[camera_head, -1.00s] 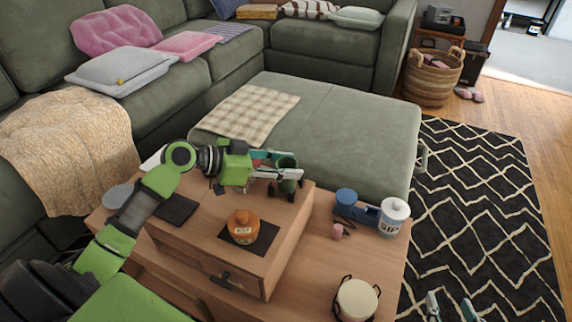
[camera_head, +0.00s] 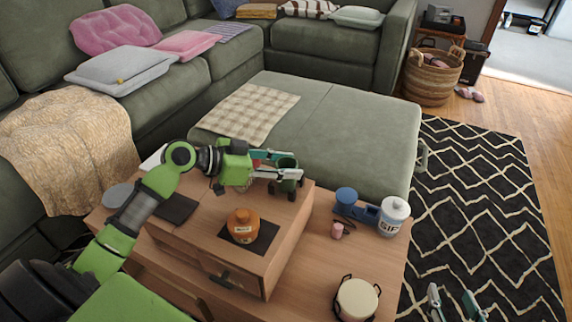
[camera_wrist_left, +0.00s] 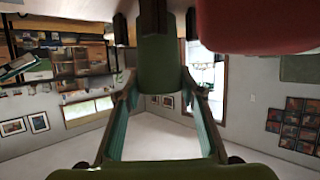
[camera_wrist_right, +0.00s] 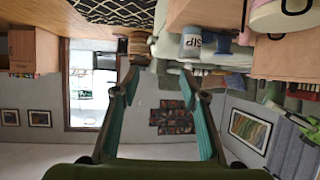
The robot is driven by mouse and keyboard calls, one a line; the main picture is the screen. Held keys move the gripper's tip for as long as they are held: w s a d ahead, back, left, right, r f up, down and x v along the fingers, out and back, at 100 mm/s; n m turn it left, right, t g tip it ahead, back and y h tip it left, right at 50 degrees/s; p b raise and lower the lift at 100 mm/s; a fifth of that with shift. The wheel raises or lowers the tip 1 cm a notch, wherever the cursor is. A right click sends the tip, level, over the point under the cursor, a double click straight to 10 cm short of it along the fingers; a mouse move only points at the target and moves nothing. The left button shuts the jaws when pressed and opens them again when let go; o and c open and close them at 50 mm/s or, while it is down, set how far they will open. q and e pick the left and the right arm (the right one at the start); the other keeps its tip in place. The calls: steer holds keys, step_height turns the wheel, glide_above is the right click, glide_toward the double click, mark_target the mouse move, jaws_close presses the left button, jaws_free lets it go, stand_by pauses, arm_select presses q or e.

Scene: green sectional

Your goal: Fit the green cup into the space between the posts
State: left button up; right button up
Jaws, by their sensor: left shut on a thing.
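The green cup (camera_head: 287,162) is upright in my left gripper (camera_head: 283,166), at the back right corner of the wooden drawer box. My left gripper is shut on it, with fingers along its sides. Dark posts (camera_head: 300,181) stand close around the cup's lower part; whether its base touches the box top is hidden. In the left wrist view the cup (camera_wrist_left: 160,66) shows between the fingers, with a dark post (camera_wrist_left: 152,18) right beyond it. My right gripper (camera_head: 455,303) is open and empty at the bottom right, apart from the table.
On the box stands an orange jar (camera_head: 242,226) on a dark mat. The lower table holds a blue-lidded item (camera_head: 346,197), a white canister (camera_head: 395,215), a small pink item (camera_head: 337,229) and a cream round container (camera_head: 357,300) among black posts. A green ottoman (camera_head: 350,130) stands behind.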

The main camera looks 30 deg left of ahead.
arm_select(q)
steer(key=shift+f, duration=0.15)
arm_select(e)
steer(key=shift+w+a+r+t, duration=0.15)
steer(key=shift+w+r+t, duration=0.15)
steer(key=shift+r, duration=0.15)
stand_by(0.3)
arm_select(q)
steer(key=o, duration=1.1)
steer(key=shift+o, duration=0.2)
